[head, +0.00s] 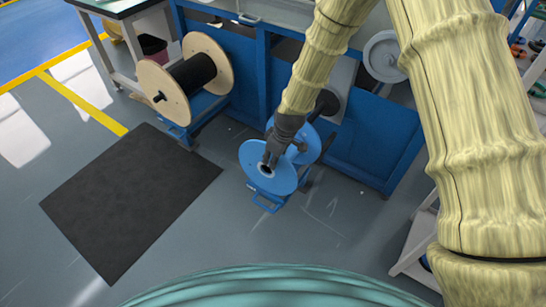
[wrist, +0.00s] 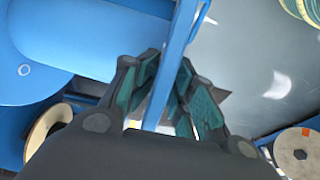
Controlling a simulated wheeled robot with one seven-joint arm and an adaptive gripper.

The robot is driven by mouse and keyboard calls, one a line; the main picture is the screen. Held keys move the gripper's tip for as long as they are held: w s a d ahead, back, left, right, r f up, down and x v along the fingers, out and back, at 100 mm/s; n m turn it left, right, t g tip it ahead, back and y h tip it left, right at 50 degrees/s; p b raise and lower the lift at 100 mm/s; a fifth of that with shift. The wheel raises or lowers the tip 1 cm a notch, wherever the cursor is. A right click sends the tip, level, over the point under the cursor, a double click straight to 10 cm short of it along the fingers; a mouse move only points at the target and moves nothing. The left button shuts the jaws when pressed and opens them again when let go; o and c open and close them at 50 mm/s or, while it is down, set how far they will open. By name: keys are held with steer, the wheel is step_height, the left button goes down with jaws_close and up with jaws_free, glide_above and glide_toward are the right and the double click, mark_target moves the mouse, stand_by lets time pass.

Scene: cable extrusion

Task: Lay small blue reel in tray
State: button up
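The small blue reel (head: 256,183) stands upright at the foot of the blue machine in the head view, one round flange facing the camera and another behind it. My gripper (head: 271,160) points down at this reel, in front of the near flange's upper part by the hub hole. In the wrist view my gripper (wrist: 168,60) has its fingers apart, with a narrow blue strip (wrist: 181,40) between them. I cannot tell if they touch it or if it is the reel's edge. A broad blue surface (wrist: 75,35) fills the left there. I cannot make out a tray.
A wooden-flanged reel (head: 170,92) with black cable stands left of the blue reel. A dark mat (head: 130,200) lies flat on the grey floor at left. The blue machine (head: 370,140) stands close behind the reel. Floor in front of the reel (head: 270,235) is clear.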

steer(key=shift+s+a+f, duration=0.1)
steer(key=shift+s+f, duration=0.1)
steer(key=shift+f, duration=0.25)
steer(key=shift+s+a+f, duration=0.1)
steer(key=shift+s+f, duration=0.1)
steer(key=shift+f, duration=0.2)
steer(key=shift+w, duration=0.1)
steer(key=shift+r, duration=0.3)
steer(key=shift+w, duration=0.1)
steer(key=shift+d+r, duration=0.15)
steer(key=shift+r, duration=0.3)
steer(key=v, duration=1.1)
